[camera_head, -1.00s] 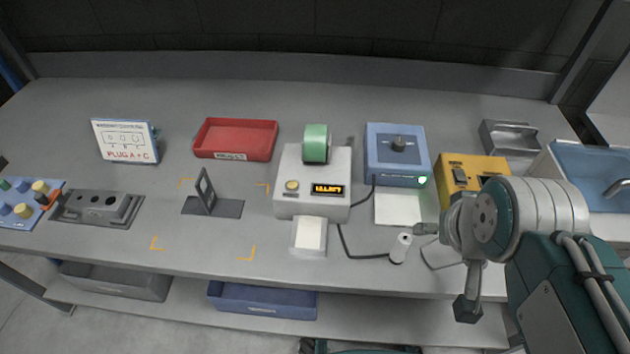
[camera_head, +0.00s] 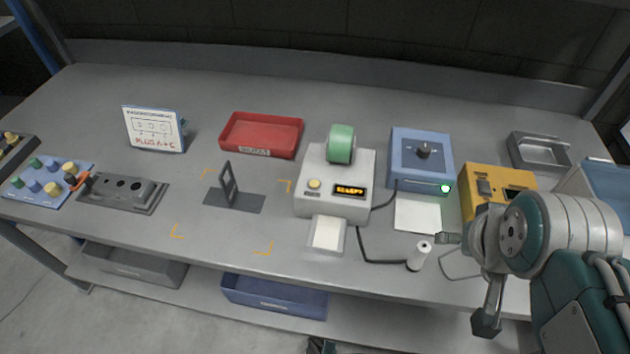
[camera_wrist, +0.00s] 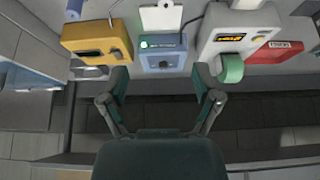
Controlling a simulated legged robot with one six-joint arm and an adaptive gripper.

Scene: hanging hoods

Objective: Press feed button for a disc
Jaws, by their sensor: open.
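A pale grey machine (camera_head: 352,208) stands mid-bench with a round yellowish button (camera_head: 314,184) on its front left and a lit amber display (camera_head: 349,191), whose text is too small to read surely. A green roll (camera_head: 341,144) sits on its top, and a tray (camera_head: 327,234) with a pale piece in it juts from its front. The machine (camera_wrist: 238,28) and green roll (camera_wrist: 231,68) also show at the right of the wrist view. My gripper (camera_wrist: 160,76) is open and empty, apart from the button, at the bench's right in the head view. No loose disc is clearly visible.
A blue box with a knob and green light (camera_head: 420,162), a yellow box (camera_head: 497,184) and a white cylinder on a cable (camera_head: 419,256) lie between machine and arm. A red bin (camera_head: 261,135) and dark bracket (camera_head: 232,196) stand left. Bare bench lies in front of the bracket.

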